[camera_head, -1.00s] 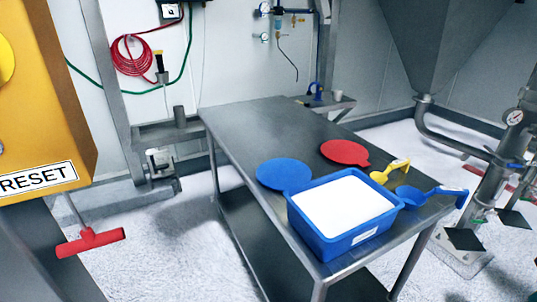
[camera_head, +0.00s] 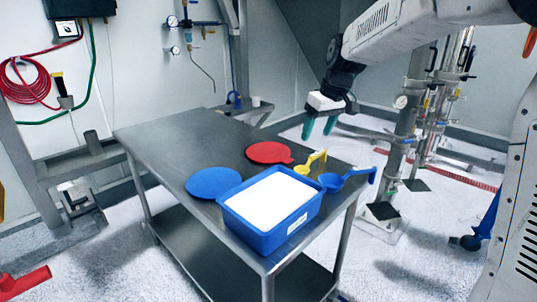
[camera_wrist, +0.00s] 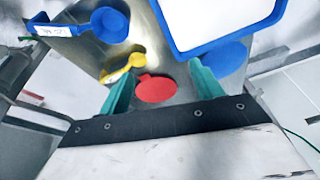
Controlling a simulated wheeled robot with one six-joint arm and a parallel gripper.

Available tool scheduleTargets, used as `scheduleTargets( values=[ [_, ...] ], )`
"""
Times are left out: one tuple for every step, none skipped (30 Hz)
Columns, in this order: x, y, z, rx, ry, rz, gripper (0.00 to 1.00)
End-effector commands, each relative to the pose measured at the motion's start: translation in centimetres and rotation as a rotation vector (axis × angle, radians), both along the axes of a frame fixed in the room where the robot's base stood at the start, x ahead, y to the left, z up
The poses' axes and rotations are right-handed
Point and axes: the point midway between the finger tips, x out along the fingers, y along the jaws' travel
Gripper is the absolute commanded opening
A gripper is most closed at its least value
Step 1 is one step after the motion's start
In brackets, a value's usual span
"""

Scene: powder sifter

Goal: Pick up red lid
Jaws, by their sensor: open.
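The red lid (camera_head: 268,152) lies flat on the metal table (camera_head: 180,133), with a small tab on its right edge. It also shows in the wrist view (camera_wrist: 156,89), beyond and between my fingertips. My gripper (camera_head: 318,136) hangs from my arm above the table's back right side, to the right of the lid and apart from it. Its two green fingers (camera_wrist: 159,78) are spread and empty in the wrist view.
A blue tub of white powder (camera_head: 232,219) stands in front of the lid. A blue lid (camera_head: 212,183) lies to its left. A yellow scoop (camera_head: 302,169) and a blue scoop (camera_head: 333,181) lie to the right. The table's back left is clear.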

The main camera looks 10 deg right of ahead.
Motion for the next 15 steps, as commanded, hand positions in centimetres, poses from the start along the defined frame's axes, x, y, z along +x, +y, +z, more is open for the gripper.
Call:
scheduleTargets(
  values=[
    [3.1, -0.1, -1.6, 0.003, -0.007, 0.025, 0.65],
    [4.8, -0.2, -2.4, 0.005, -0.015, 0.040, 0.65],
    [6.9, -0.2, -3.6, 0.007, -0.027, 0.061, 0.65],
    [8.5, -0.3, -4.5, 0.008, -0.036, 0.076, 0.65],
    [10.0, -0.3, -5.4, 0.009, -0.044, 0.090, 0.65],
    [11.8, -0.4, -6.6, 0.010, -0.057, 0.108, 0.65],
    [13.1, -0.5, -7.5, 0.010, -0.065, 0.122, 0.65],
    [14.3, -0.6, -8.4, 0.011, -0.073, 0.133, 0.65],
    [15.7, -0.7, -9.5, 0.011, -0.083, 0.148, 0.65],
    [16.6, -0.7, -10.3, 0.011, -0.091, 0.158, 0.65],
    [17.4, -0.8, -11.1, 0.010, -0.096, 0.167, 0.65],
    [18.3, -0.9, -11.9, 0.009, -0.104, 0.177, 0.65],
    [18.9, -0.9, -12.4, 0.009, -0.108, 0.183, 0.65],
    [19.4, -0.9, -12.9, 0.009, -0.113, 0.188, 0.65],
    [19.9, -1.0, -13.4, 0.009, -0.118, 0.195, 0.65]
  ],
)
